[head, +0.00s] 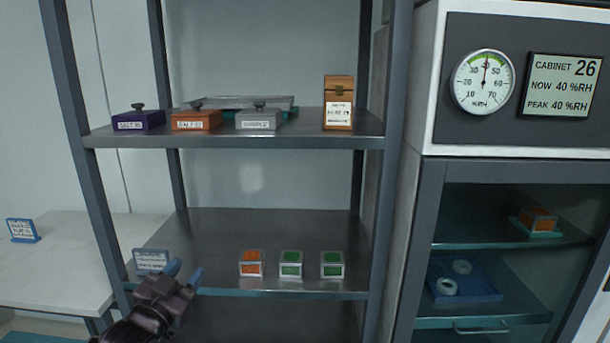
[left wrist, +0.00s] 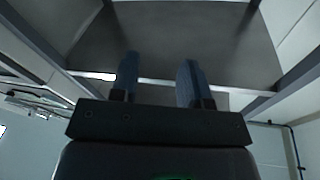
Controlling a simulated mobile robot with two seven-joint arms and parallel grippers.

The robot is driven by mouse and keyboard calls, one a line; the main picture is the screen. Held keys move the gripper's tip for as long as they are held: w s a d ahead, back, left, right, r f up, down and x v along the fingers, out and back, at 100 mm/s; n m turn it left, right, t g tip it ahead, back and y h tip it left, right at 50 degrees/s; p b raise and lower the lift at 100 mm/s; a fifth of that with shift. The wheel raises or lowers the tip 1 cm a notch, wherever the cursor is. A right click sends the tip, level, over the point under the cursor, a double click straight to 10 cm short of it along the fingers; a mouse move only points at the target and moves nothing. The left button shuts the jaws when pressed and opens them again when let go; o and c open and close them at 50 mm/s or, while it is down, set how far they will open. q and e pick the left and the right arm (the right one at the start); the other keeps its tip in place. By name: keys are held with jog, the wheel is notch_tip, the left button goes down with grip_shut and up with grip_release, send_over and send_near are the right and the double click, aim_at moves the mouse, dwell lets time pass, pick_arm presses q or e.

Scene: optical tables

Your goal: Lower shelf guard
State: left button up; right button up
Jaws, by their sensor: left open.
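I cannot tell whether this strip is a separate guard; no raised guard stands out. My left gripper (head: 184,272) is open and empty at the front left of the lower shelf, its blue fingers pointing up and right. It overlaps the shelf's front edge in the head view; contact cannot be told. In the left wrist view the two blue fingers (left wrist: 158,78) stand apart below a shelf's underside (left wrist: 190,45). My right gripper is not in view.
An orange-topped box (head: 251,263) and two green-topped boxes (head: 291,264) stand near the lower shelf's front. A small sign (head: 151,262) is beside my left gripper. The upper shelf (head: 240,140) holds lidded boxes and a wooden box (head: 339,102). A glass-fronted cabinet (head: 500,215) stands right.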

pick_arm(q)
jog(key=s+a+f+n+g+y, duration=0.2)
jog(key=s+f+g, duration=0.2)
jog(key=s+f, duration=1.1)
jog(key=s+a+f+n+g+y, duration=0.2)
jog(key=s+f+n+g, duration=0.1)
jog(key=s+f, duration=1.2)
jog(key=shift+f+g+y, duration=0.3)
jog(key=shift+f+g, duration=0.05)
jog(key=shift+g, duration=0.05)
